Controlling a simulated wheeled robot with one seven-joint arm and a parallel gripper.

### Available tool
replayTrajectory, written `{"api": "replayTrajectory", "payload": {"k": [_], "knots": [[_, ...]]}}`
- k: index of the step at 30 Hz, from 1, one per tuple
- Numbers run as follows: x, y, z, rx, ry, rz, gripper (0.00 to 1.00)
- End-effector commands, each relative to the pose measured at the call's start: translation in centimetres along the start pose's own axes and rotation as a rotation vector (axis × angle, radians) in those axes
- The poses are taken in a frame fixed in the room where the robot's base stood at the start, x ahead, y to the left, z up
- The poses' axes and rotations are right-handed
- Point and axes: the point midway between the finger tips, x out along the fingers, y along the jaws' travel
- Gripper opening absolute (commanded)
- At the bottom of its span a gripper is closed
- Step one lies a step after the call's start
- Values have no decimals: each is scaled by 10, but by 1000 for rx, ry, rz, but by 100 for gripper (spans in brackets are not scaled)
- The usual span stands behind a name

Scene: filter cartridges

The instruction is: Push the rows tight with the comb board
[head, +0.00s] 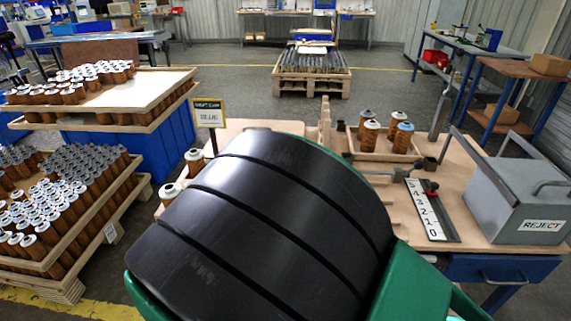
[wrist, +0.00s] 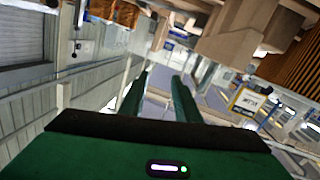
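In the head view, a wooden bench top (head: 480,215) is partly hidden by my own black and green arm link. Two white-capped brown filter cartridges (head: 195,160) stand at its left, beside the link. Pale wooden upright pieces (head: 325,122) show behind the link; I cannot tell whether they belong to the comb board. My gripper is hidden in the head view. In the wrist view my gripper (wrist: 160,80) has its two green fingers apart with nothing between them. A blocky wooden piece (wrist: 215,40) and a ribbed brown cartridge (wrist: 290,35) lie beyond, upper right.
A shallow wooden tray (head: 352,147) holds several cartridges, one blue-capped (head: 402,137). A grey REJECT box (head: 520,200) stands at the bench's right, next to a marked plate with a red knob (head: 431,190). A small sign (head: 208,112) rises at left. Cartridge pallets (head: 110,235) stand further left.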

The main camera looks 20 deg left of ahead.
Motion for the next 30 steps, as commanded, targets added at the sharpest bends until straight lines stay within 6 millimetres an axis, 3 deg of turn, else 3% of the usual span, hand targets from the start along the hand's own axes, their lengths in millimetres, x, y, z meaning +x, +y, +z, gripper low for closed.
{"api": "replayTrajectory", "payload": {"k": [1,3,6,10,24,30], "knots": [[-12,-22,-1,-6,32,-44,29],[-23,-41,-4,-8,63,-87,29],[-33,-57,-5,-8,89,-123,29],[-32,-64,-7,-6,99,-135,29],[42,-73,-14,-6,98,-132,29],[63,-76,-16,-7,98,-133,29]]}}
